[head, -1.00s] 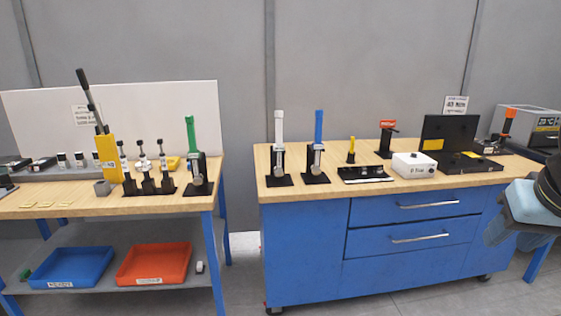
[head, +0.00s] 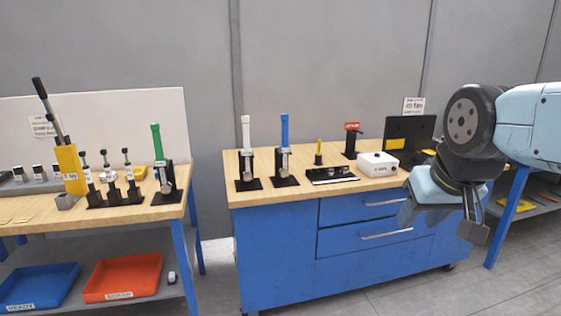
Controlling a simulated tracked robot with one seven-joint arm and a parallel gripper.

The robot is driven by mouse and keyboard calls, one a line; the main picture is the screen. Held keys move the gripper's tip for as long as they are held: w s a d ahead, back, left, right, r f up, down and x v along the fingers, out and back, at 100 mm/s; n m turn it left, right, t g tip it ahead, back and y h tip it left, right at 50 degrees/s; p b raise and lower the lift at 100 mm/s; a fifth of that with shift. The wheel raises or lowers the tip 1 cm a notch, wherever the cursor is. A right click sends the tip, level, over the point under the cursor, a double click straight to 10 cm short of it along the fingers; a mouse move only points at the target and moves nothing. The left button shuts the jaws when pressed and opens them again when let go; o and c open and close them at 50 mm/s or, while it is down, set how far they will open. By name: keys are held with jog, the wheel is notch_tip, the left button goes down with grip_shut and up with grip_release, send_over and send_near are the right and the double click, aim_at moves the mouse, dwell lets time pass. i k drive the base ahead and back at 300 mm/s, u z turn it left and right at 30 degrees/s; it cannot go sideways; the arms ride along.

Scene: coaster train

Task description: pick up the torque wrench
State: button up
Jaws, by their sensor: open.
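Three upright tools with coloured handles stand in black holders: a white-handled one (head: 246,135) and a blue-handled one (head: 284,132) on the blue cabinet's wooden top, and a green-handled one (head: 157,143) on the left bench. They look like wrenches; I cannot tell which one the task means. My gripper (head: 473,228) hangs at the right, in front of the cabinet's right end, pointing down. It is open, with nothing seen between its fingers, and is well apart from all three tools.
The blue cabinet (head: 275,248) also carries a white box (head: 378,163), a black tray (head: 331,175) and a red-topped stand (head: 350,140). The left bench has a yellow lever press (head: 70,168) and red (head: 122,276) and blue (head: 38,287) trays below. A floor gap separates bench and cabinet.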

aim_at(285, 148)
jog(key=u, duration=0.05)
jog(key=i, duration=0.95)
jog(key=z, duration=0.1)
